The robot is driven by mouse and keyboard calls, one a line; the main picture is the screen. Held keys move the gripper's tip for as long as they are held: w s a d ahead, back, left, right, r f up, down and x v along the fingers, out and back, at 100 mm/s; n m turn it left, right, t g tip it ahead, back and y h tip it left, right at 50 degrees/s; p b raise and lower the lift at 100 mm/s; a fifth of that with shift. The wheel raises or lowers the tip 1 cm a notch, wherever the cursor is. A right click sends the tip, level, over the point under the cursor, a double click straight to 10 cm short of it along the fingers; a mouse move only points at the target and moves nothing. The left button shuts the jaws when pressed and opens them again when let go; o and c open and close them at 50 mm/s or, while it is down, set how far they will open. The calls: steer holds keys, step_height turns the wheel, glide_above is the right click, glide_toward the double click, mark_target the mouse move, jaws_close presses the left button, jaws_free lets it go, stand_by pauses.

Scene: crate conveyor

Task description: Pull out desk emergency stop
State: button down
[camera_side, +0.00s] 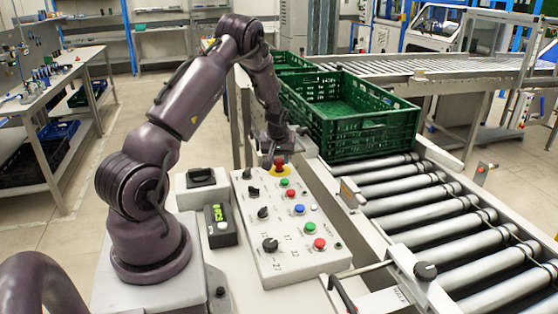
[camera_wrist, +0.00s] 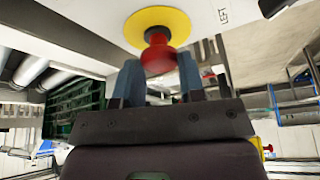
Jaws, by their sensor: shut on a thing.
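The emergency stop is a red mushroom knob on a round yellow plate, at the far end of the white control panel (camera_side: 275,262). In the wrist view the red knob (camera_wrist: 158,57) stands between my two fingers, with the yellow plate (camera_wrist: 157,24) beyond it. In the side view the red knob (camera_side: 279,161) shows just below my gripper (camera_side: 279,155), which comes down over it. My gripper (camera_wrist: 156,82) is shut on the red knob. Its fingertips partly hide the sides of the knob.
The panel also bears black rotary knobs (camera_side: 270,245) and several coloured push buttons (camera_side: 299,209). A green crate (camera_side: 350,131) stands on the roller conveyor (camera_side: 430,215) to the right. A small black box with a green display (camera_side: 219,225) sits left of the panel.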

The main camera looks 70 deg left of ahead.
steer(key=c, duration=0.7)
jaws_free()
steer(key=v, duration=1.3)
steer(key=shift+f, duration=0.1)
steer(key=s+d+r+m+t+h, duration=0.1)
steer(key=s+d+r+m, duration=0.3)
steer(key=d, duration=0.7)
steer(key=s+d+r+m+t+h, duration=0.1)
steer(key=s+d+r+m, duration=0.3)
steer(key=d, duration=0.7)
steer(key=s+d+r+m+t+h, duration=0.2)
steer(key=s+d+r+m, duration=0.2)
steer(key=d+r, duration=0.3)
steer(key=shift+d+r+m, duration=0.15)
steer(key=shift+d+m, duration=0.2)
steer(key=shift+d, duration=0.95)
steer(key=shift+d+r+m, duration=0.15)
steer(key=shift+d+m, duration=0.2)
steer(key=shift+d, duration=1)
